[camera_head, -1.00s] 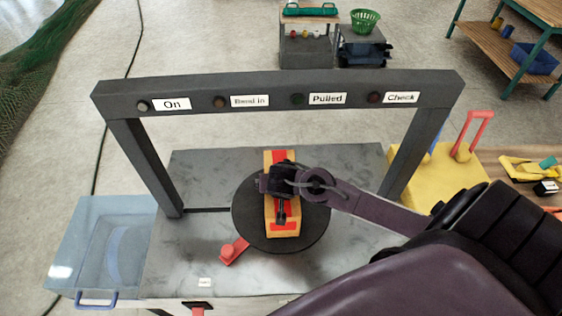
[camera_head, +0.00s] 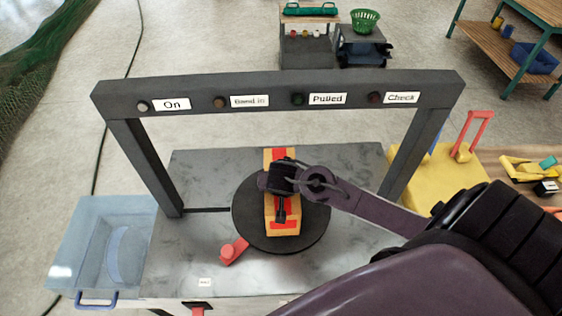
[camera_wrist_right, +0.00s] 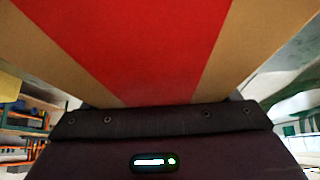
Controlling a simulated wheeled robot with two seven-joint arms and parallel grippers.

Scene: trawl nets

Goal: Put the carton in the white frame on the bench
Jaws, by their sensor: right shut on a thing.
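The carton (camera_head: 283,226) is a long tan box with red bands. It is at the black round plate (camera_head: 313,233) of the grey machine table; I cannot tell whether it touches the plate or is just above it. My right gripper (camera_head: 281,213) is over the carton and shut on it, hiding its middle. In the right wrist view the carton (camera_wrist_right: 150,45) fills the upper part, very close to the gripper. I see no white frame in these views. My left gripper is not in view.
A dark grey gantry (camera_head: 275,87) with labelled lamps spans the table. A red lever (camera_head: 233,250) is beside the round plate. A clear blue bin (camera_head: 83,230) stands at the left. A yellow cart (camera_head: 440,175) is at the right, and a wooden bench (camera_head: 505,55) is at the far right.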

